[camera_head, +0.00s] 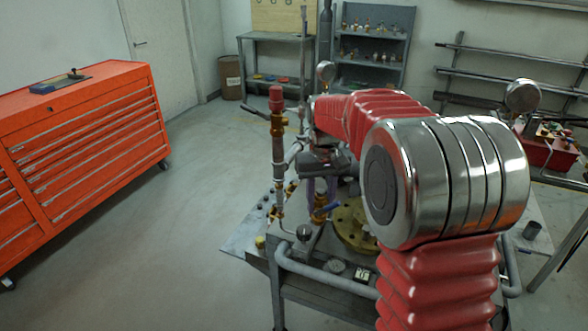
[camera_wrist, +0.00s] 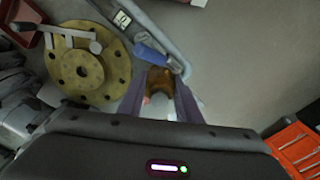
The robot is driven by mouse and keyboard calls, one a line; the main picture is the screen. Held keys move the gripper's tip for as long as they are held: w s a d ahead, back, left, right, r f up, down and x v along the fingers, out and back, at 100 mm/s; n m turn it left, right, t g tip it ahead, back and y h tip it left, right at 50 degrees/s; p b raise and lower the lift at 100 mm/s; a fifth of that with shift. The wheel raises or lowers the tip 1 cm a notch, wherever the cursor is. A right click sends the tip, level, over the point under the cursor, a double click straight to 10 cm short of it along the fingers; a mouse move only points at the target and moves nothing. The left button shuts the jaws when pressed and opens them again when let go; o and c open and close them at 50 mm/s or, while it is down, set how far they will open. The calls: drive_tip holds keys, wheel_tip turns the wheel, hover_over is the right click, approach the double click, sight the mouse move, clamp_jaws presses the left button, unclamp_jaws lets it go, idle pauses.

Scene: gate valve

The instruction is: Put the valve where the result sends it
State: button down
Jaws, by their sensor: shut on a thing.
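My gripper (camera_wrist: 160,100) shows in the wrist view with its two purple-grey fingers on either side of a brass-brown valve (camera_wrist: 158,82) with a blue handle. The gripper is shut on this valve. The valve's lower part is hidden or blurred between the fingers. In the head view my gripper (camera_head: 320,190) points down over the metal bench, and the valve (camera_head: 320,199) shows at the fingers with its blue handle low and to the right. From these views I cannot tell whether the valve touches anything below it.
A yellow bolted flange (camera_head: 352,230) lies on the bench beside the valve, partly hidden by my arm. An upright pipe with a red top (camera_head: 277,130) stands left of my gripper. A grey rail (camera_head: 320,277) runs along the bench front. A red tool chest (camera_head: 85,140) stands left; floor between is clear.

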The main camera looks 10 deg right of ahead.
drive_tip(key=s+d+f+n, duration=0.1)
drive_tip(key=s+d+f, duration=0.1)
drive_tip(key=s+d, duration=0.7)
drive_tip(key=s+d+f+n, duration=0.1)
drive_tip(key=s+d+f, duration=0.2)
drive_tip(key=s+d, duration=0.6)
drive_tip(key=shift+s+d+f, duration=0.2)
drive_tip(key=shift+d+f, duration=0.05)
drive_tip(key=shift+d, duration=1)
drive_tip(key=shift+d, duration=0.1)
